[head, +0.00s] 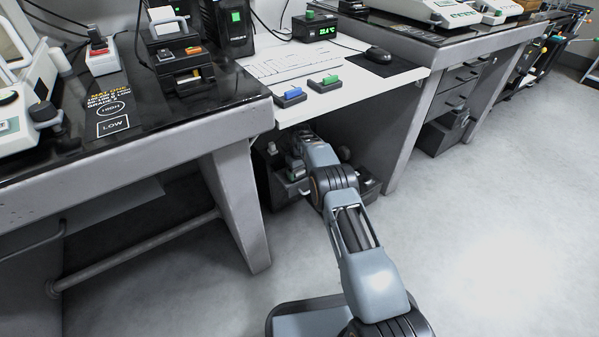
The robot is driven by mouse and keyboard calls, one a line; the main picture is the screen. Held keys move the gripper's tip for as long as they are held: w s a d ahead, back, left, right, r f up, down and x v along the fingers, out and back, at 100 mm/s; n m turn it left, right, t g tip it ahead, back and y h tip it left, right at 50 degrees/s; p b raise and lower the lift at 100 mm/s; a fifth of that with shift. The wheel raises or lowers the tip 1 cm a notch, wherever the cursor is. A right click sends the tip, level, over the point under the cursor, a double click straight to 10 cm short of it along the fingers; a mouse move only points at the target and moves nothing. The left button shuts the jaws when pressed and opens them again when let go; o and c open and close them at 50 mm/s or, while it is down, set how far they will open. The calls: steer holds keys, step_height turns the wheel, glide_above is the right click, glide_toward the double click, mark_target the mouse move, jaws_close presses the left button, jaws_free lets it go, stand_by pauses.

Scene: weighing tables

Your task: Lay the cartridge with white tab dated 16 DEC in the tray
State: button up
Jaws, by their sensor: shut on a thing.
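My arm reaches up the middle of the picture to the dark space at the front of the white desk. My gripper (294,168) is at its far end, small and partly hidden by my own wrist. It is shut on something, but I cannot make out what. No white tab or 16 DEC date can be read there. Two dark cartridge-like blocks, one with a blue top (290,97) and one with a green top (325,82), lie on the white desk. A dark stand (178,55) on the left table holds pieces with white, orange and blue parts. I cannot identify the tray for certain.
The left table (150,115) and its grey leg (238,205) stand close to my arm. Open floor lies at right.

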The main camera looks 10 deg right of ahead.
mark_target(300, 171)
steer(key=shift+f, duration=0.4)
stand_by(0.4)
steer(key=o, duration=0.9)
steer(key=shift+r, duration=0.15)
steer(key=shift+r+p, duration=2.05)
steer(key=shift+r, duration=1.55)
